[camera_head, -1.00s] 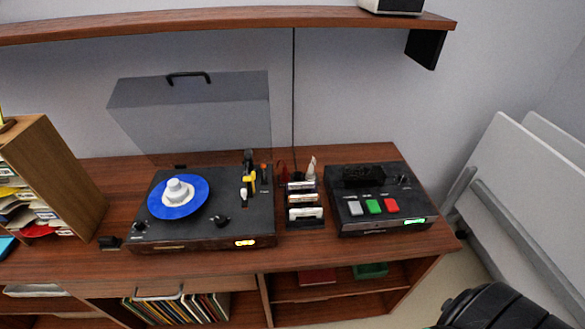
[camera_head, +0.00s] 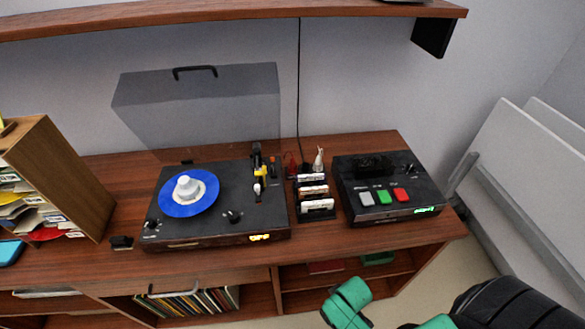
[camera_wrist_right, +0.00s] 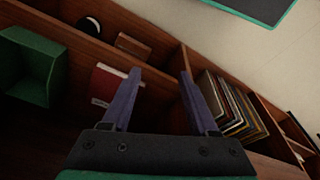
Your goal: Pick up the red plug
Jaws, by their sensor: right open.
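The red plug (camera_head: 291,161) is a small dark-red shape standing on the desk, behind the cassette rack and just left of a white plug (camera_head: 318,160). It is small and partly blurred in the head view. It does not show in the right wrist view. My right gripper (camera_wrist_right: 160,74) is open and empty in the right wrist view, its two fingers pointing at the cabinet's lower shelves. In the head view, green parts of my right arm show at the bottom right, in front of and below the desk, well apart from the plug. My left gripper is not in view.
A turntable (camera_head: 250,218) with a blue record and raised lid stands left of the cassette rack (camera_head: 317,213). A black deck (camera_head: 385,217) with coloured buttons stands right. A wall shelf (camera_head: 230,17) hangs above. Records (camera_wrist_right: 235,108) and a green box (camera_wrist_right: 35,55) fill lower shelves.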

